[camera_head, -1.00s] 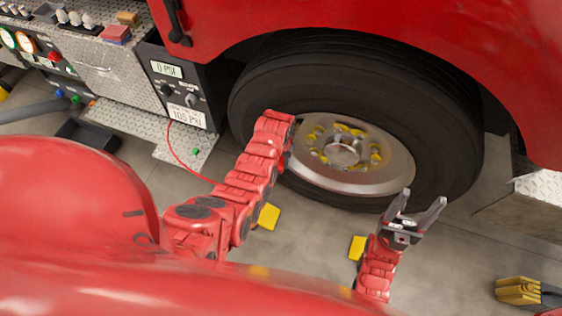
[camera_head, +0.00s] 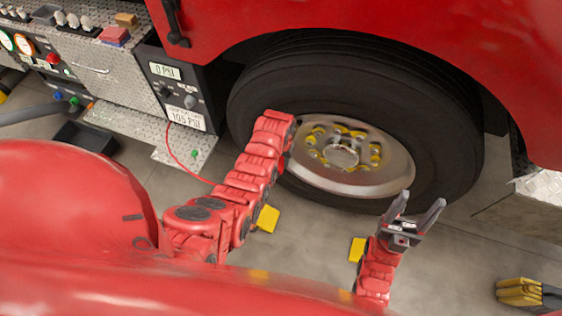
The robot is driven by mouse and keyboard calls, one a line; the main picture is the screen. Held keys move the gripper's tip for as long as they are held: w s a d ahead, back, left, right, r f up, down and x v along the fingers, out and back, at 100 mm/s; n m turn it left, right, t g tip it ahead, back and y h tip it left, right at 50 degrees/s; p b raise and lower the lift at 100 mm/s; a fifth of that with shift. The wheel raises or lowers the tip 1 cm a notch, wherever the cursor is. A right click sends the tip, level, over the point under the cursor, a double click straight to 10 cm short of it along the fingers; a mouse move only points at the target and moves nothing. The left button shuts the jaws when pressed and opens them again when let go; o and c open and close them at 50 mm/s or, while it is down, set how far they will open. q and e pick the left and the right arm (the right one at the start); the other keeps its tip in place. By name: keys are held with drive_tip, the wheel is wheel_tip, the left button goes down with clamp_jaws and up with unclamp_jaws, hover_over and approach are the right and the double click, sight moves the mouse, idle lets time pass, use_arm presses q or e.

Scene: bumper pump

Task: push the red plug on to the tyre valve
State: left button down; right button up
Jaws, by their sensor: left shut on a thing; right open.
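The tyre (camera_head: 440,150) stands under the red truck, with a silver wheel (camera_head: 372,182) and a hub with yellow-marked nuts. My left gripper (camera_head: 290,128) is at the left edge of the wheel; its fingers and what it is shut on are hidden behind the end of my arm. The red plug and the tyre valve do not show. A thin red hose (camera_head: 177,155) runs from the pump panel down behind my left arm. My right gripper (camera_head: 418,212) is open and empty, below and to the right of the wheel, clear of the tyre.
The pump panel (camera_head: 182,92) left of the tyre shows 0 PSI on its display and has a 105 PSI label. Yellow blocks (camera_head: 267,218) lie on the floor near my arms. A yellow chock (camera_head: 520,292) is at the lower right.

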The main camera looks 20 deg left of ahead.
use_arm(q)
drive_tip(key=shift+w+b, duration=0.4)
idle(0.7)
drive_tip(key=shift+c, duration=2.2)
unclamp_jaws()
drive_tip(key=shift+r, duration=0.1)
drive_tip(key=shift+w+r, duration=0.1)
drive_tip(key=shift+r, duration=0.2)
wheel_tip(320, 180, up, 7)
drive_tip(key=shift+b, duration=0.85)
wheel_tip(320, 180, up, 10)
drive_tip(key=p, duration=0.8)
drive_tip(key=shift+f+p, duration=0.2)
drive_tip(key=shift+p, duration=0.15)
